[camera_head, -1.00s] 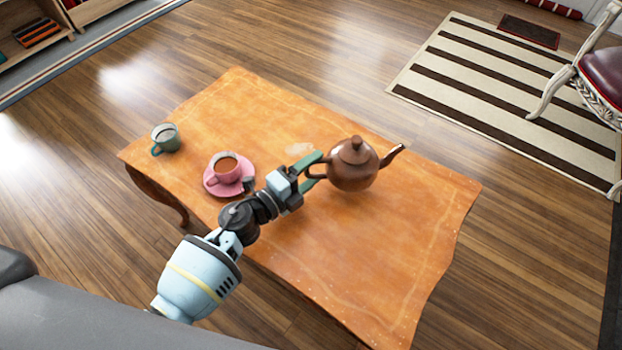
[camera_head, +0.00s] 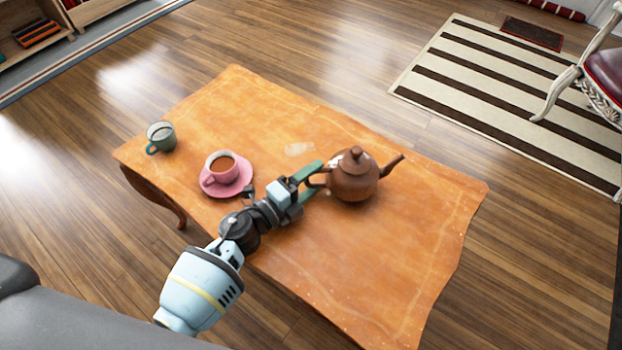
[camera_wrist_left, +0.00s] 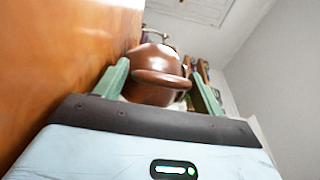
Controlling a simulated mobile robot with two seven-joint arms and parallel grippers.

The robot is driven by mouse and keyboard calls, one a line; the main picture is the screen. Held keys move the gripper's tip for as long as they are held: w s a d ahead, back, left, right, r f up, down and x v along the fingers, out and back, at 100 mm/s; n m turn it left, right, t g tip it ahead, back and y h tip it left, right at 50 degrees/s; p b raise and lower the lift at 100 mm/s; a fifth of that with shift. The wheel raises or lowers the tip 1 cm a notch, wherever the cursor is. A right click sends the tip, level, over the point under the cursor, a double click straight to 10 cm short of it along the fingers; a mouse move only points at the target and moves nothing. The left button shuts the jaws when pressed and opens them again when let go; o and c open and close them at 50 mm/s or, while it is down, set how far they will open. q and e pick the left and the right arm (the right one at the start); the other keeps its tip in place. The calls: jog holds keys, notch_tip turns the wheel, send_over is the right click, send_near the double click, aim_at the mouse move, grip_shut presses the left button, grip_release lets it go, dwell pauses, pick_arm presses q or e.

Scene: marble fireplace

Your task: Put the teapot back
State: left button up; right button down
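The brown teapot (camera_head: 352,176) is upright over the right half of the orange table (camera_head: 390,270), its spout pointing right. Its base is on or just above the tabletop; I cannot tell which. My left gripper (camera_head: 315,178) reaches in from the left, with its green fingers on either side of the teapot's handle, and appears shut on it. In the left wrist view the teapot (camera_wrist_left: 155,60) and its handle sit between the two fingers (camera_wrist_left: 160,88). My right gripper is not in view.
A pink cup (camera_head: 221,176) on a pink saucer (camera_head: 233,190) stands left of the gripper, close to my left arm. A green mug (camera_head: 161,137) stands at the table's left end. The table's right and front parts are clear. A striped rug (camera_head: 510,100) and a chair (camera_head: 590,85) lie beyond.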

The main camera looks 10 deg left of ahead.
pick_arm(q)
jog(key=shift+o, duration=0.8)
jog(key=shift+r, duration=0.25)
jog(key=p+v, duration=0.1)
jog(key=v, duration=1)
jog(key=shift+s+a+f+p, duration=0.1)
jog(key=shift+s+a+p, duration=0.05)
jog(key=shift+s+p, duration=0.2)
jog(key=shift+s+a, duration=0.1)
jog(key=shift+a, duration=0.05)
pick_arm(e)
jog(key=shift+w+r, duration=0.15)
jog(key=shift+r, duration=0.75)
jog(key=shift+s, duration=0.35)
